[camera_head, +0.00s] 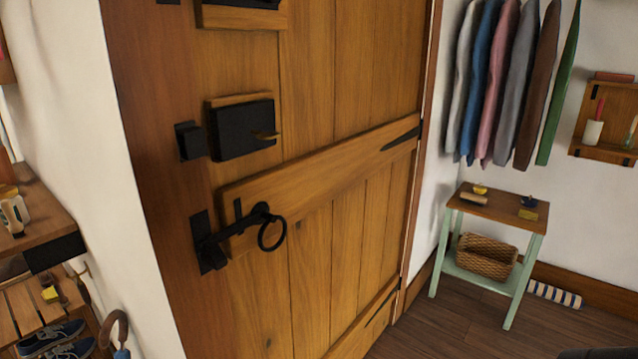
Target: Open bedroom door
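The wooden plank bedroom door (310,210) fills the middle of the head view and looks closed in its frame. A black ring handle (271,233) hangs on its left side, with a black latch bar (224,237) reaching to a catch on the frame. Black strap hinges (402,139) sit at the right edge. Neither of my grippers is in view.
A small table with green legs (490,208) and a wicker basket (486,256) stands right of the door. Clothes (510,80) hang above it. A shelf unit (40,235) with shoes (52,338) and an umbrella handle (113,325) are at left. Dark floor (445,325) shows at lower right.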

